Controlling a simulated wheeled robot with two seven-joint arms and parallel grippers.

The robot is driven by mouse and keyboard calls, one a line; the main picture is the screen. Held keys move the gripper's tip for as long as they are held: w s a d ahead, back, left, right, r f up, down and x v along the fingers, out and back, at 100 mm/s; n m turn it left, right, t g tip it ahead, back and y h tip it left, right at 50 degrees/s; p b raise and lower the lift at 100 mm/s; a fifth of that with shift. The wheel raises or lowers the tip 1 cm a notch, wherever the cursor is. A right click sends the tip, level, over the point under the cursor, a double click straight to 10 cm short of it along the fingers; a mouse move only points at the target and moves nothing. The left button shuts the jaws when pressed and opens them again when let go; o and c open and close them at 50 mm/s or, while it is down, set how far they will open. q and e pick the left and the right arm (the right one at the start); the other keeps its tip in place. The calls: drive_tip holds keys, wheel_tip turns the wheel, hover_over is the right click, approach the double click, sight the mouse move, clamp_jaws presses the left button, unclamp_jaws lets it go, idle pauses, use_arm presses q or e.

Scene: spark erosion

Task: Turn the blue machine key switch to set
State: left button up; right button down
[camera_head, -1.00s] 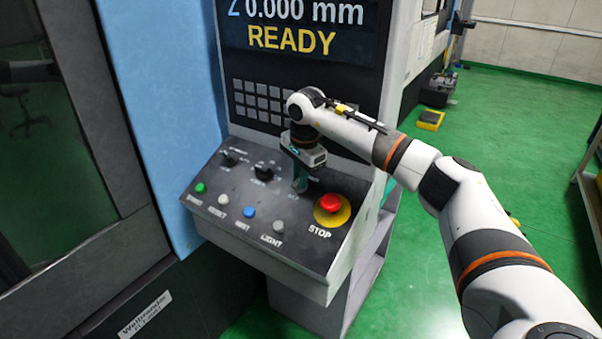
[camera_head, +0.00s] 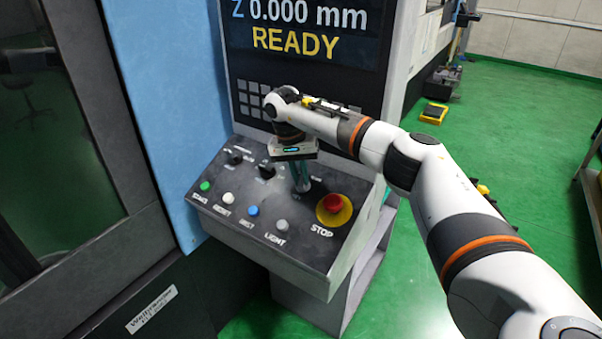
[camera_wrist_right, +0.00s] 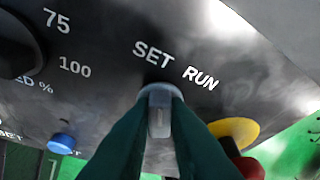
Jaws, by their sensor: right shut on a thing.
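The key switch (camera_wrist_right: 160,112) shows in the right wrist view as a grey key in a round mount on the dark panel. The labels SET (camera_wrist_right: 153,53) and RUN (camera_wrist_right: 200,78) are printed above it. The key's long side runs nearly upright in that view, its upper end towards SET. My right gripper (camera_head: 302,189) points down at the panel in the head view, left of the red stop button. Its teal fingers (camera_wrist_right: 158,130) are shut on the key, one on each side, and hide part of it. My left gripper is not in view.
The sloped control panel (camera_head: 245,235) carries a red stop button (camera_head: 333,204) on a yellow disc close to the right, black knobs (camera_head: 267,171) to the left, and several small buttons along the front. The screen (camera_head: 305,35) above reads READY.

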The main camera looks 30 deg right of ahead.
drive_tip(key=shift+f+n, duration=0.15)
drive_tip(key=shift+n, duration=0.25)
drive_tip(key=c, duration=1.4)
unclamp_jaws()
drive_tip(key=shift+w, duration=0.1)
wheel_tip(320, 180, up, 12)
drive_tip(key=w+a+b, duration=0.1)
drive_tip(key=a+b, duration=0.1)
drive_tip(key=b, duration=0.1)
drive_tip(key=shift+w, duration=0.25)
drive_tip(key=shift+f, duration=0.15)
